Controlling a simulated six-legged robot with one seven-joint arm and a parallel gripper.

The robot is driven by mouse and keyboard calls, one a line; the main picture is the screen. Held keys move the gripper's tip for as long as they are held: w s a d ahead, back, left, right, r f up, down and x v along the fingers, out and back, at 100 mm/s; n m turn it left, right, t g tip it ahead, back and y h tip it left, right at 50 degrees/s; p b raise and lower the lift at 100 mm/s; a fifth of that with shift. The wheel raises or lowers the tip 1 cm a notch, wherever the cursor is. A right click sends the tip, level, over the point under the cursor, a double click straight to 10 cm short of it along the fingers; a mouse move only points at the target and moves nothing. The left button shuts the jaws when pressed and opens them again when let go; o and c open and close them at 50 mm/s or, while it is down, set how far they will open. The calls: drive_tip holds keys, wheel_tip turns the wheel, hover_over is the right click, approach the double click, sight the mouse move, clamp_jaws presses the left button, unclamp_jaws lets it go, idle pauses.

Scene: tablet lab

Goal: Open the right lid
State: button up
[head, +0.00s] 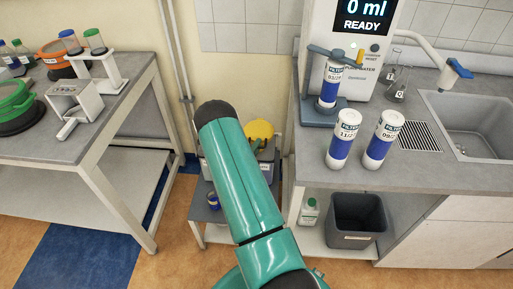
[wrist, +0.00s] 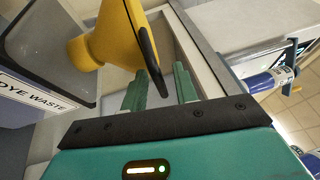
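A yellow funnel-shaped piece (wrist: 108,35) with a thin dark lid or rim (wrist: 141,40) on its wide end shows in the wrist view. My gripper (wrist: 160,72) is open, and the dark edge reaches between its two green fingers, close to the left one. I cannot tell whether it touches. In the head view a yellow round piece (head: 260,130) shows behind my arm, low between the two benches. My gripper is hidden there by my arm. I cannot make out a second lid.
A grey bin labelled DYE WASTE (wrist: 30,98) is at the left of the wrist view. The sink counter (head: 400,165) with white-and-blue filter bottles (head: 343,140) is at right. The left bench (head: 95,135) holds labware. A dark bin (head: 355,222) stands under the counter.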

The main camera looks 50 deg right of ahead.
clamp_jaws()
drive_tip(key=shift+r, duration=0.1)
